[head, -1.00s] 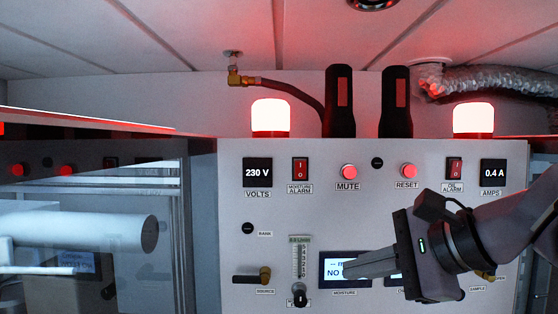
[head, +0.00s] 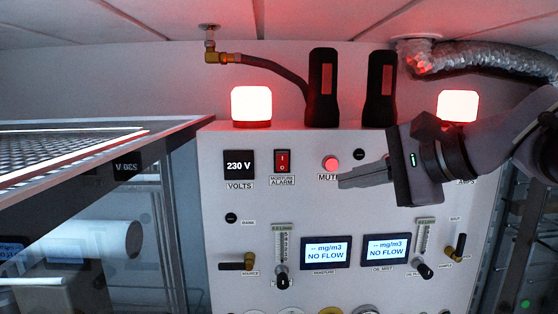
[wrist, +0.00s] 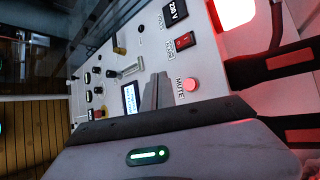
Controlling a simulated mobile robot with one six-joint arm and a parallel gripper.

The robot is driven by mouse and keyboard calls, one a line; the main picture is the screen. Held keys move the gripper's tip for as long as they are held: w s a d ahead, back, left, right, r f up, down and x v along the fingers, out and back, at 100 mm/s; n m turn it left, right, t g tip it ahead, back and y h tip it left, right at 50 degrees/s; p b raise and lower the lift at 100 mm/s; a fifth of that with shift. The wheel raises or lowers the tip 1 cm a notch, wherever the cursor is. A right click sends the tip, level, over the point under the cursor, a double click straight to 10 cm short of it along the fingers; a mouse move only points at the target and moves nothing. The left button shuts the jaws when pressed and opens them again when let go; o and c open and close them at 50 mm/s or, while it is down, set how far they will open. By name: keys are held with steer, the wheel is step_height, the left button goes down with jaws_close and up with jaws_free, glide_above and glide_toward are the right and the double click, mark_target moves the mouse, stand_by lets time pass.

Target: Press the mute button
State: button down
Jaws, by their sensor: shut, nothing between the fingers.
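The mute button (head: 331,164) is a round red lit button on the white panel (head: 222,205), above its MUTE label. It also shows in the wrist view (wrist: 190,85), just right of my fingers. My gripper (head: 340,181) is shut and empty. Its fingertips are just below and right of the button in the head view and cover the end of the MUTE label. I cannot tell how far the tips stand off the panel. The reset button is hidden behind my gripper in the head view.
Two red-white beacons (head: 251,106) (head: 457,106) glow on the panel's top, with two black handheld units (head: 322,87) (head: 380,89) between them. A moisture alarm switch (head: 282,162) sits left of the mute button. Flow knobs and NO FLOW displays (head: 325,252) are lower down.

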steer(key=w+p, duration=0.2)
steer(key=w, duration=0.4)
steer(key=shift+w, duration=0.25)
stand_by(1.7)
steer(key=shift+w+p, duration=0.3)
steer(key=shift+w, duration=0.15)
steer(key=shift+w, duration=0.45)
stand_by(0.8)
steer(key=shift+s+b, duration=0.3)
steer(key=shift+s, duration=0.6)
steer(key=shift+s+b, duration=1.2)
steer(key=shift+s, duration=1.3)
